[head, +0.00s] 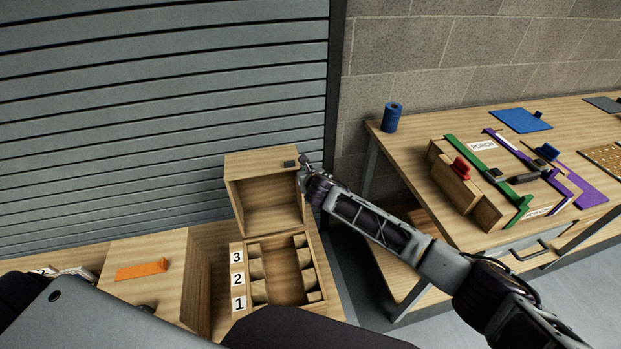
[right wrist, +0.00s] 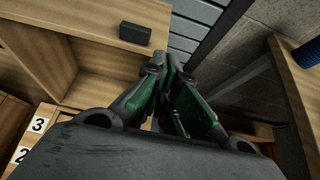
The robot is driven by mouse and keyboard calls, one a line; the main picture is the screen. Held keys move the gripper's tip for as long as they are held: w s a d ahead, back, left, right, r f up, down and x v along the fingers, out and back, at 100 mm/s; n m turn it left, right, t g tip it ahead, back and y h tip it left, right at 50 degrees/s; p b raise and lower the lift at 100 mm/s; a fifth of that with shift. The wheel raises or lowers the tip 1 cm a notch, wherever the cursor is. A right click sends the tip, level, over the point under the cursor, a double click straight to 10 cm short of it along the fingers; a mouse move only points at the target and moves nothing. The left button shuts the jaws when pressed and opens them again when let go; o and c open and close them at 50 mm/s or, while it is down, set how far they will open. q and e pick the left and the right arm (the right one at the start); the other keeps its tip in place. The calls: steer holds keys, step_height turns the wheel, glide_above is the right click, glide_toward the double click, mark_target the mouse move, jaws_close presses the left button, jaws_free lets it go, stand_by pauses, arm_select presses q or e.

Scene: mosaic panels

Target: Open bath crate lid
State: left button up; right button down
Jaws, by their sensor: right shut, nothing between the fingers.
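A wooden crate (head: 322,296) stands at the lower middle of the head view, with compartments on its left numbered 1, 2 and 3. No name label on it is readable. Its box-like lid (head: 263,163) stands raised at the back, hollow side facing me; it also shows in the right wrist view (right wrist: 97,42). A small dark handle block (head: 290,163) sits near the lid's upper right, and also shows in the right wrist view (right wrist: 135,34). My right gripper (head: 304,163) is shut and empty beside the lid's right edge; contact is unclear. My left gripper is not visible.
A box with an orange strip (head: 142,269) stands left of the crate. A workbench (head: 420,200) on the right holds a blue roll (head: 391,117) and a case with green (head: 487,178) and purple straps. A shutter and block wall close off the back.

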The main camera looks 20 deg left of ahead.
steer(key=v, duration=0.7)
steer(key=shift+s+r, duration=0.25)
steer(key=shift+s, duration=0.05)
steer(key=shift+d, duration=0.15)
stand_by(0.6)
